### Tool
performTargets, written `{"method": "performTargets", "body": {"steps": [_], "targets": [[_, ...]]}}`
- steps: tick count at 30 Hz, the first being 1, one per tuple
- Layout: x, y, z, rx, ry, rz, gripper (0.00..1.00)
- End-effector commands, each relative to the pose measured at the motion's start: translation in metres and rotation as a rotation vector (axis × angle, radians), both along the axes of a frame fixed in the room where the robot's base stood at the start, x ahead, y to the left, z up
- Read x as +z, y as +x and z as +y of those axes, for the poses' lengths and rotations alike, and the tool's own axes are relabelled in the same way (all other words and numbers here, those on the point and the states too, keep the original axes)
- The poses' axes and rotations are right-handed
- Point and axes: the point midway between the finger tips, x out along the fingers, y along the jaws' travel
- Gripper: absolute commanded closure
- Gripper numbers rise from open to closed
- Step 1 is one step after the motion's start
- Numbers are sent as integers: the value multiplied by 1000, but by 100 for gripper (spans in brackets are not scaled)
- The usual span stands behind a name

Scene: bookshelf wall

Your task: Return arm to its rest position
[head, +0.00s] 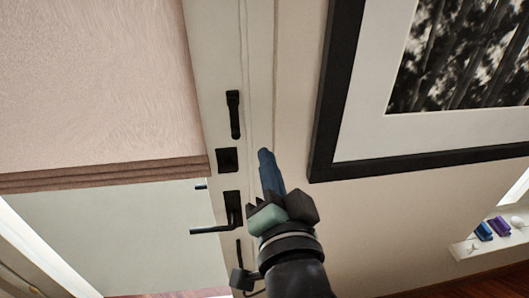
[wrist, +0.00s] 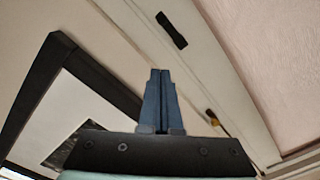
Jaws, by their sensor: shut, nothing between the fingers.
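My gripper (head: 266,158) reaches up from the bottom middle of the head view, with its blue fingers together and nothing held. The dark and green wrist and part of my arm show below it. In the wrist view my gripper (wrist: 160,75) points up the picture, its two blue fingers side by side. In the head view the fingers overlap the pale door frame, to the right of a black lever handle (head: 232,212). I cannot tell how far they are from it.
A black-framed picture (head: 322,120) hangs on the wall to the right of my gripper. A pinkish pleated blind (head: 100,85) covers the glass at left. More black hardware (head: 233,115) sits on the frame. A white shelf (head: 470,247) with small purple and blue items is at lower right.

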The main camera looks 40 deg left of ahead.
Motion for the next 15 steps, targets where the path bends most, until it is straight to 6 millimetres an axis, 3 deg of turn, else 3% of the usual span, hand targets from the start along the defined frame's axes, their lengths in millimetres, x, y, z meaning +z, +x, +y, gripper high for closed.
{"method": "performTargets", "body": {"steps": [11,15], "targets": [[4,-2,-6,-9,-4,-13,100],[37,20,-30,-120,-51,-153,100]]}}
